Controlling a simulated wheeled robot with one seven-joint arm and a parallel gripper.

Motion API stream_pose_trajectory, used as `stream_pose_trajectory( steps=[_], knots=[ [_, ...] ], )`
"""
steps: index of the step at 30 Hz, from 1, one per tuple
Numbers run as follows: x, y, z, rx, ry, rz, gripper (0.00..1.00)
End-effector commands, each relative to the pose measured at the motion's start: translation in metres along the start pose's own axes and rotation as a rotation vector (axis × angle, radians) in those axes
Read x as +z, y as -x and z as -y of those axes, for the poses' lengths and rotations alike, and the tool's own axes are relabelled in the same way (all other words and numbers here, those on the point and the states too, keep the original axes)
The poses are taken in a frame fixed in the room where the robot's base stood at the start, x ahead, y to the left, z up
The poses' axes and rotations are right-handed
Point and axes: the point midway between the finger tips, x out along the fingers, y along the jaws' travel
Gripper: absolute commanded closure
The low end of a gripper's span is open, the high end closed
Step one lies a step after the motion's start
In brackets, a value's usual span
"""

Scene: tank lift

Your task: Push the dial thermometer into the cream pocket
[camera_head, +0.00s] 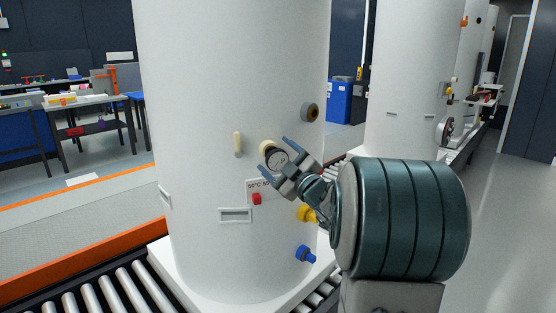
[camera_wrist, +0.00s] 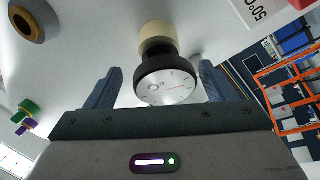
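The dial thermometer (camera_head: 278,158) has a round silver face and a black rim. It sits at the cream pocket (camera_head: 265,147) on the white tank's side. In the wrist view the thermometer (camera_wrist: 166,84) faces the camera, in line with the cream pocket (camera_wrist: 157,35) behind it. My gripper (camera_head: 276,155) is at the thermometer. In the wrist view its fingers (camera_wrist: 160,67) are spread on either side of the dial, with a clear gap on the left and a small one on the right.
The white tank (camera_head: 200,90) also bears a brown-ringed port (camera_head: 311,112), a cream bar (camera_head: 238,144), a red knob (camera_head: 256,198), a yellow fitting (camera_head: 306,214) and a blue fitting (camera_head: 305,254). It stands on a roller conveyor (camera_head: 120,290). Open floor (camera_head: 510,220) lies at the right.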

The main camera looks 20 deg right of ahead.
Motion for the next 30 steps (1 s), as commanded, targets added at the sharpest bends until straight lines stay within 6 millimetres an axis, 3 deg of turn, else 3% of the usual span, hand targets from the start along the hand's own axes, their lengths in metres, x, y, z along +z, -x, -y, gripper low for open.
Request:
stream_pose_trajectory(
  steps=[8, 11, 21, 30],
  knots=[
    [0.001, 0.008, 0.0, 0.0, 0.001, 0.002, 0.22],
    [0.001, 0.023, 0.001, 0.001, 0.002, 0.003, 0.22],
    [0.002, 0.1, 0.001, 0.001, 0.001, 0.004, 0.22],
    [0.0, 0.136, 0.0, 0.001, 0.001, 0.001, 0.22]
  ],
)
